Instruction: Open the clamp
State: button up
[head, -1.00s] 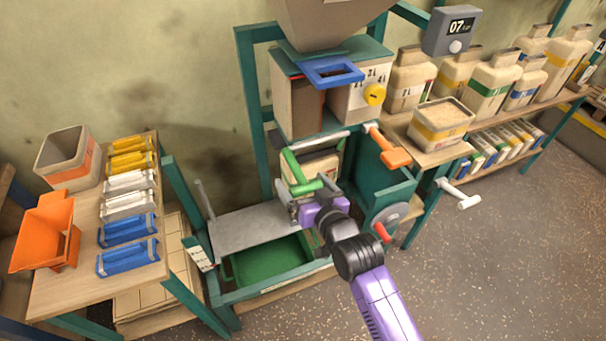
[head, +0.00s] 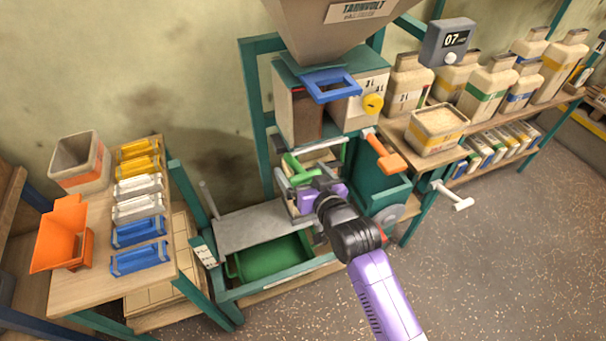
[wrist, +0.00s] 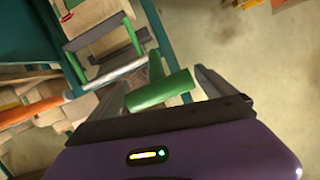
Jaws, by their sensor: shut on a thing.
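The clamp's green handle (head: 298,169) is at the middle of the machine in the head view, below the hopper box. It has a thick bar and a crosswise grip. My gripper (head: 316,193) is at this handle, with its purple body just below and right of it. In the wrist view the green handle (wrist: 160,92) lies between the two grey fingers of my gripper (wrist: 165,88), and they are shut on it. My gripper hides part of the clamp and what is behind it.
An orange-handled lever (head: 386,155) and a white-handled crank (head: 455,196) stick out to the right. A grey plate (head: 250,227) lies left of the clamp, above a green tray (head: 270,262). A bench (head: 80,290) stands at the left. The floor at right is clear.

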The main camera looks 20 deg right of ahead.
jog(key=shift+w+a+r, duration=0.1)
jog(key=shift+a+r, duration=0.05)
jog(key=shift+a, duration=0.05)
jog(key=o, duration=1.7)
jog(key=b+v, duration=0.1)
jog(key=v, duration=0.6)
jog(key=shift+s, duration=0.25)
jog(key=shift+s+r, duration=0.1)
jog(key=shift+s, duration=0.05)
